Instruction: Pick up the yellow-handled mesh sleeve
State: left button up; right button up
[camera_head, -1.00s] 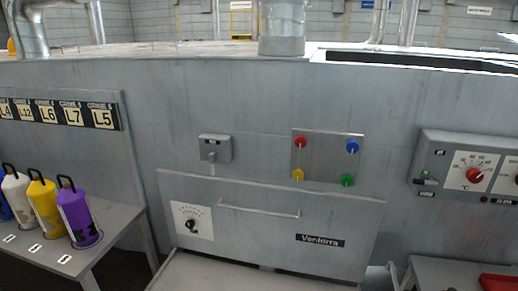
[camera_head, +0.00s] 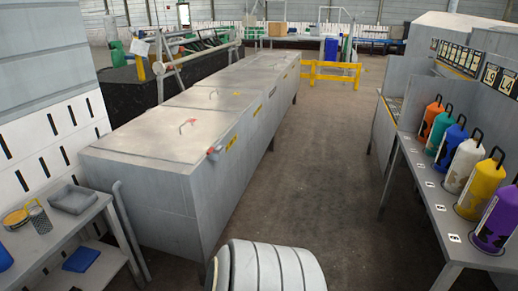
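A small grey mesh cylinder (camera_head: 39,218) stands on the top of a grey side table (camera_head: 62,232) at the far left. A yellow ring-shaped part (camera_head: 18,216) is right beside it on the left. The two look like the yellow-handled mesh sleeve, but I cannot tell whether they are joined. Neither of my grippers shows in the head view, and nothing is seen touching the sleeve.
A grey tray (camera_head: 74,198) sits behind the mesh cylinder, and a blue item (camera_head: 82,259) lies on the lower shelf. A long grey cabinet (camera_head: 150,165) stands right of the table. Coloured canisters (camera_head: 481,190) line a right-hand bench. The floor between (camera_head: 320,170) is clear.

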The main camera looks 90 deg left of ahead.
aim_at(38, 218)
jog(key=u, duration=2.5)
